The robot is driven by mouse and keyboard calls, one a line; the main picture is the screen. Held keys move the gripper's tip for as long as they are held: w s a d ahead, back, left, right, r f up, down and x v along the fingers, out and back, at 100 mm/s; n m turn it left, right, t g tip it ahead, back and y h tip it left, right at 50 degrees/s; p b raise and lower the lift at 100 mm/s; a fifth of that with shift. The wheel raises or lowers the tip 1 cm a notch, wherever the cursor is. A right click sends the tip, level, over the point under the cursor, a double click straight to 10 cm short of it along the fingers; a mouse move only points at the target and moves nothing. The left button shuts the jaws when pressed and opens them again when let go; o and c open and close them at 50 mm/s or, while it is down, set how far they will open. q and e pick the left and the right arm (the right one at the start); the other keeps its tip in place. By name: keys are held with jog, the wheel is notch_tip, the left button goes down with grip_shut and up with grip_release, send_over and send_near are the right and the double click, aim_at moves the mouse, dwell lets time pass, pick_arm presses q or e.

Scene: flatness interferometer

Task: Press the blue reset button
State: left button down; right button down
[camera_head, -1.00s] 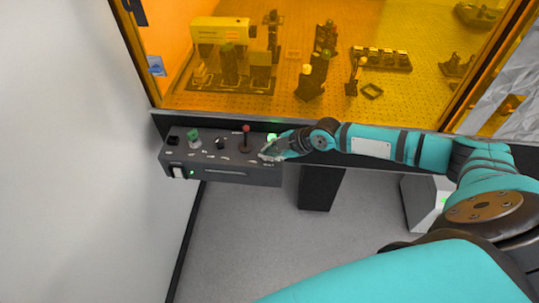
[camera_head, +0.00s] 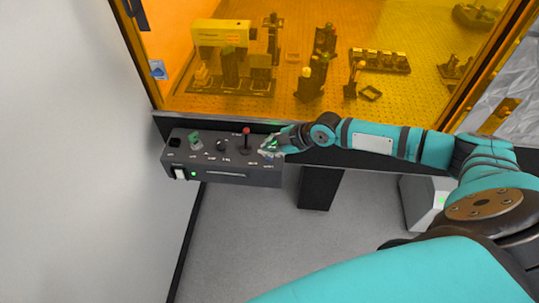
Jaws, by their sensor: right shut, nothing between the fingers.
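A dark grey control box (camera_head: 232,174) with a row of controls on its sloped top stands below the orange window. No blue button shows on it; the right end of its top is covered by my right gripper (camera_head: 266,152). That gripper is shut and empty, with its fingertips at or just above the panel's right end. Whether it touches the panel I cannot tell. My left gripper is not in view.
Left of the gripper are a red-topped lever (camera_head: 246,137), a black knob (camera_head: 221,145) and a green control (camera_head: 196,141). A white rocker switch (camera_head: 180,174) is on the front face. The orange window (camera_head: 300,50) rises behind the box.

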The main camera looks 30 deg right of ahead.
aim_at(269, 159)
jog(key=shift+r+p, duration=1.1)
jog(key=shift+r, duration=0.85)
jog(key=shift+f, duration=0.1)
